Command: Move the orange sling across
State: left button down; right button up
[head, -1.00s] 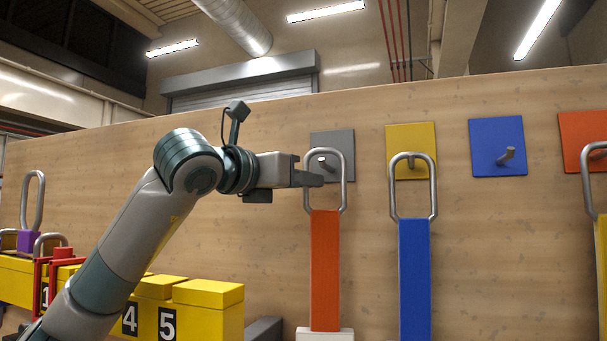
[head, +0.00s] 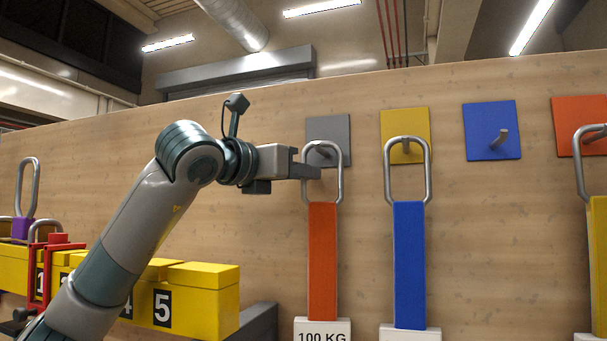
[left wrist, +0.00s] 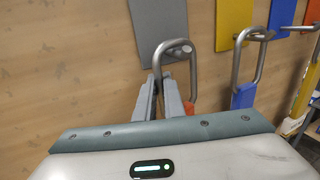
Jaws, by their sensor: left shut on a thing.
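The orange sling (head: 322,260) hangs upright by its metal loop (head: 340,175) in front of the grey hook plate (head: 328,135), with a white tag reading 100 KG at its lower end. My left gripper (head: 312,171) is shut on the left side of the loop. In the left wrist view its fingers (left wrist: 168,98) close around the loop (left wrist: 192,75), and part of the orange strap (left wrist: 190,108) shows beside them. The grey plate's peg is partly behind the loop and gripper, so I cannot tell whether the loop still rests on it. My right gripper is not in view.
A blue sling (head: 408,265) hangs at the yellow plate (head: 405,122). The blue plate (head: 492,130) has a bare peg. A yellow sling (head: 598,250) hangs at the orange plate (head: 575,112). Yellow numbered blocks (head: 205,300) with a red clamp (head: 57,262) stand lower left.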

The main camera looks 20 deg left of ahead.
pick_arm(q)
jog(key=shift+r, duration=0.1)
jog(key=c, duration=1.8)
grip_release()
jog(key=shift+c, duration=0.2)
jog(key=shift+o, duration=0.4)
jog(key=shift+s, duration=0.1)
jog(key=b+v, duration=0.8)
jog(key=v, duration=0.9)
jog(key=shift+s, duration=0.2)
jog(key=shift+a, duration=0.15)
